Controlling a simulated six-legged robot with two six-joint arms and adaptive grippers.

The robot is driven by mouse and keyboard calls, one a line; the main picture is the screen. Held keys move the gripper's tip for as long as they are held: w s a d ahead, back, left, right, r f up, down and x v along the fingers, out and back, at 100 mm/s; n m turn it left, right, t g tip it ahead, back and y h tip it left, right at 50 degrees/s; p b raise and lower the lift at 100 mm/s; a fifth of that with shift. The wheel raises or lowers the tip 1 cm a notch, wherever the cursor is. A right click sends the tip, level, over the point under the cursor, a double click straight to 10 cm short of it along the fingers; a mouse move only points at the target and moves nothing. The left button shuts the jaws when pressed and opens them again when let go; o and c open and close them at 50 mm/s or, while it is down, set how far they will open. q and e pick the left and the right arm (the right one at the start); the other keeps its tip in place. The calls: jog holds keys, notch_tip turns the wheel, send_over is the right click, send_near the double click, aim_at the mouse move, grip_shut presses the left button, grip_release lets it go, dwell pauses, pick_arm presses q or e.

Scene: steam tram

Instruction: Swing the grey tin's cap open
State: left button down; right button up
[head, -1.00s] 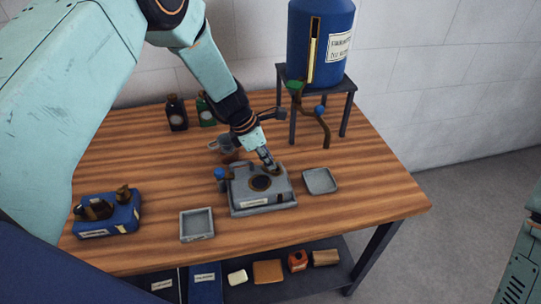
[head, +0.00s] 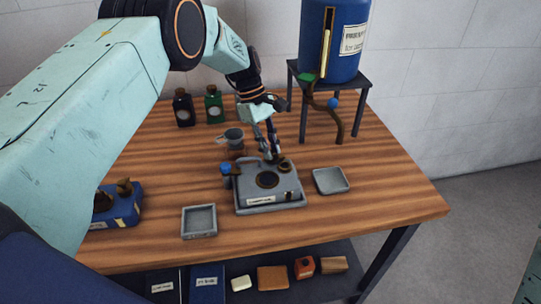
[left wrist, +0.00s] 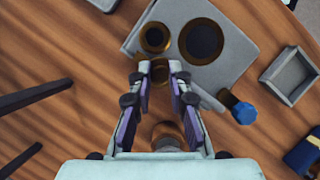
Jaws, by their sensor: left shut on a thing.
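The grey tin (head: 250,190) sits on the wooden table, with a large dark round opening on top. At its back right corner is a smaller brass-rimmed mouth (head: 285,166), uncovered; it also shows in the left wrist view (left wrist: 155,37). My left gripper (head: 270,155) is at the tin's back edge, just behind that mouth. In the left wrist view its fingertips (left wrist: 160,70) are shut on the brass cap (left wrist: 160,73), which stands beside the mouth and is partly hidden by the fingers. My right gripper is out of view.
Shallow grey trays stand left (head: 199,221) and right (head: 331,180) of the tin. A blue knob (head: 226,168) is at its left side. A grey cup (head: 233,136) is behind it. A blue tank (head: 330,45) stands on a dark stand at the back. The front right table is clear.

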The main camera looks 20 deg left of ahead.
pick_arm(q)
jog(key=m+b, duration=0.1)
jog(key=w+m+g+b, duration=0.1)
jog(key=m+b, duration=0.1)
jog(key=shift+a+f+y, duration=0.1)
jog(key=shift+f+y, duration=0.05)
jog(key=shift+y, duration=0.25)
jog(key=shift+w+m+g+b, duration=0.15)
jog(key=shift+m+g+b, duration=0.15)
jog(key=shift+m+b, duration=0.35)
jog(key=shift+r, duration=0.2)
jog(key=c, duration=1.2)
grip_release()
notch_tip(320, 180, up, 10)
jog(key=shift+f, duration=0.1)
